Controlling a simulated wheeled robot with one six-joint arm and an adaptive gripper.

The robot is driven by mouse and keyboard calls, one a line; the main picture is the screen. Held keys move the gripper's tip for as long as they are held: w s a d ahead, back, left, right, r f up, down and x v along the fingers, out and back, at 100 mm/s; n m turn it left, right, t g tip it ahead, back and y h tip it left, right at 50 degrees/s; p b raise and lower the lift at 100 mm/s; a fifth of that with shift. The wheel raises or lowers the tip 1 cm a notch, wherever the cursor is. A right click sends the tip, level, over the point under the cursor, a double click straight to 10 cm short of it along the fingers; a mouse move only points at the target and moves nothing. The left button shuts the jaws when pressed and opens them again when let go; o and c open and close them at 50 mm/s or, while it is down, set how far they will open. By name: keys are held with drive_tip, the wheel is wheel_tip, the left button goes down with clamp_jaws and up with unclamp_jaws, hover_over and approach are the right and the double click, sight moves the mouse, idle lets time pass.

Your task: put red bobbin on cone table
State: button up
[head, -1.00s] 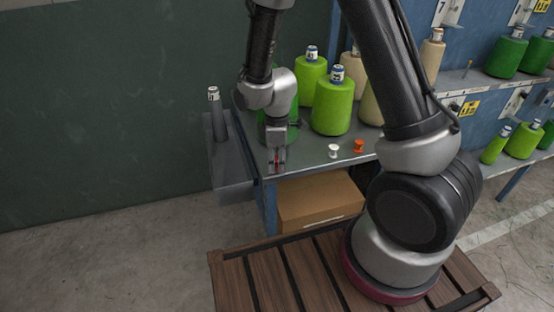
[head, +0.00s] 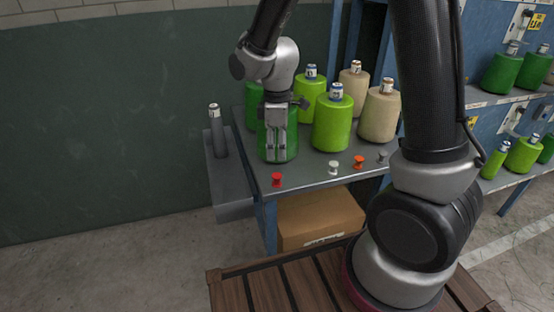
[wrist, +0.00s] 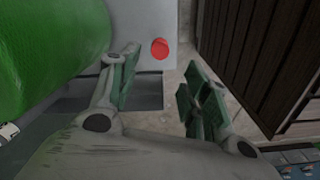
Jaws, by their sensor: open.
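The red bobbin (head: 277,180) stands on the cone table (head: 300,178), close to its front left corner. It shows as a red disc (wrist: 159,48) in the wrist view, on the grey top near its edge. My gripper (head: 276,160) is above and behind the bobbin in the head view, in front of a dark green cone, with its fingers pointing down. In the wrist view my gripper (wrist: 158,85) has its two fingers wide apart with nothing between them. The bobbin is beyond the fingertips and clear of them.
A white bobbin (head: 334,167), an orange bobbin (head: 358,162) and a grey bobbin (head: 382,156) stand along the front edge. Green (head: 332,122) and beige cones (head: 380,114) fill the table behind. A cardboard box (head: 322,218) sits underneath.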

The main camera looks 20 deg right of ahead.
drive_tip(key=s+d+r+m+t, duration=0.1)
drive_tip(key=s+d+r+m, duration=0.2)
drive_tip(key=d+r, duration=0.25)
drive_tip(key=s+d+r+m+t, duration=0.1)
drive_tip(key=s+d+r+m, duration=0.25)
drive_tip(key=r, duration=0.35)
drive_tip(key=s+d+r+m+t, duration=0.1)
drive_tip(key=s+d+r+m, duration=0.2)
drive_tip(key=s, duration=0.3)
drive_tip(key=s+d+r+m+t, duration=0.1)
drive_tip(key=s+d+r+m, duration=0.3)
drive_tip(key=s+d, duration=0.1)
drive_tip(key=shift+s, duration=0.85)
